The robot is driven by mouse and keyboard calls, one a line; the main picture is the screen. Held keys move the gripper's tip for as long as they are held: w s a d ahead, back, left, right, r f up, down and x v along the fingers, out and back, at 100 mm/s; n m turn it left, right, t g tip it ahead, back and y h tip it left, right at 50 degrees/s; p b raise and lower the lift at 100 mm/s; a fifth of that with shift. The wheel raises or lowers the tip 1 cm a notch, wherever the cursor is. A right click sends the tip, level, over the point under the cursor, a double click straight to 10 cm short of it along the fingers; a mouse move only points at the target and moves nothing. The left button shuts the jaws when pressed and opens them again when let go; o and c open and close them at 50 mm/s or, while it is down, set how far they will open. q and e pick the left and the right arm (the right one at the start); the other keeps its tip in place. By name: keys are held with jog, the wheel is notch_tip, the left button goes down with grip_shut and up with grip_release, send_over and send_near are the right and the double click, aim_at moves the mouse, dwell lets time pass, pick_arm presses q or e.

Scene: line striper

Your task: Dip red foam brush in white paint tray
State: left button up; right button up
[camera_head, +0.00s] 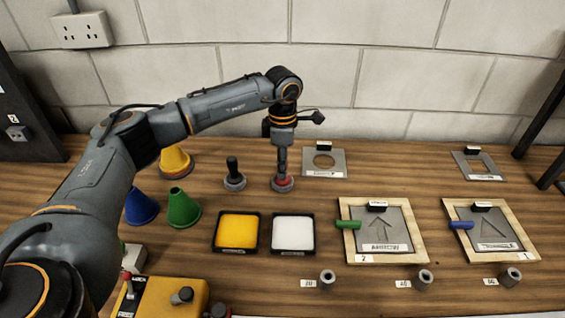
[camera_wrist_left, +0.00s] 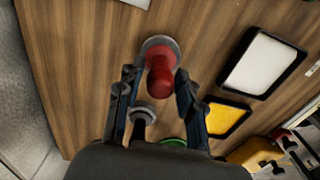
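The red foam brush (camera_head: 283,184) stands on a round grey base on the wooden table, behind the paint trays. My left gripper (camera_head: 282,167) points down right over it. In the left wrist view the red handle (camera_wrist_left: 160,75) shows between the two spread fingers (camera_wrist_left: 156,88), with a gap visible, so the gripper is open. The white paint tray (camera_head: 293,233), black-rimmed and square, lies in front of the brush; it also shows in the left wrist view (camera_wrist_left: 262,63). My right gripper is in no view.
A yellow paint tray (camera_head: 237,232) lies left of the white one. A black-handled brush (camera_head: 233,175) stands left of the red one. Green (camera_head: 184,208), blue (camera_head: 141,206) and yellow (camera_head: 175,162) cones stand at left. Framed stencil boards (camera_head: 347,248) lie at right.

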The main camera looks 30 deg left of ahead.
pick_arm(q)
jog(key=c, duration=0.6)
jog(key=shift+o, duration=0.2)
jog(key=shift+r+p, duration=1.05)
jog(key=shift+r, duration=0.75)
